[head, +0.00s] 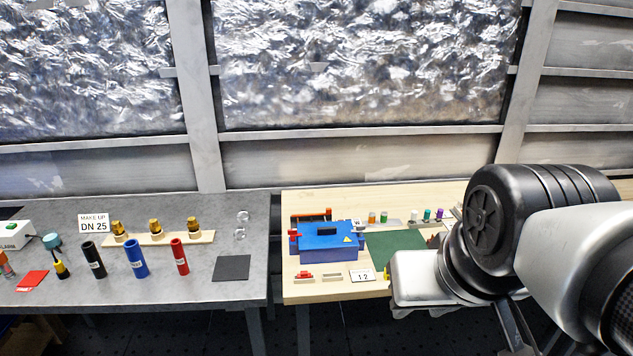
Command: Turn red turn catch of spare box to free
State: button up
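A blue box (314,252) with a dark slot in its top and a yellow warning mark stands on the wooden bench. A small red part (293,234) shows at its left side; it may be the turn catch, but it is too small to tell how it is turned. An orange-red bar (312,215) with dark ends lies behind the box. Another small red part (304,275) lies on the bench in front of the box. My arm fills the right of the view; my gripper's fingers do not show.
A green mat (392,250) lies right of the box, partly behind my arm. A card marked 1 2 (362,275) is in front. Several coloured small parts stand behind the mat. The grey bench (215,208) at left holds black, blue and red cylinders and brass fittings.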

aim_at(293, 232)
jog(key=k+j+z, duration=0.1)
jog(key=j, duration=0.3)
jog(key=k+j+z, duration=0.1)
jog(key=j, duration=0.3)
jog(key=k+j+z, duration=0.1)
jog(key=k+j, duration=0.15)
jog(key=j, duration=0.15)
jog(key=i+l, duration=0.15)
jog(key=i, duration=1.1)
jog(key=l+z, duration=0.05)
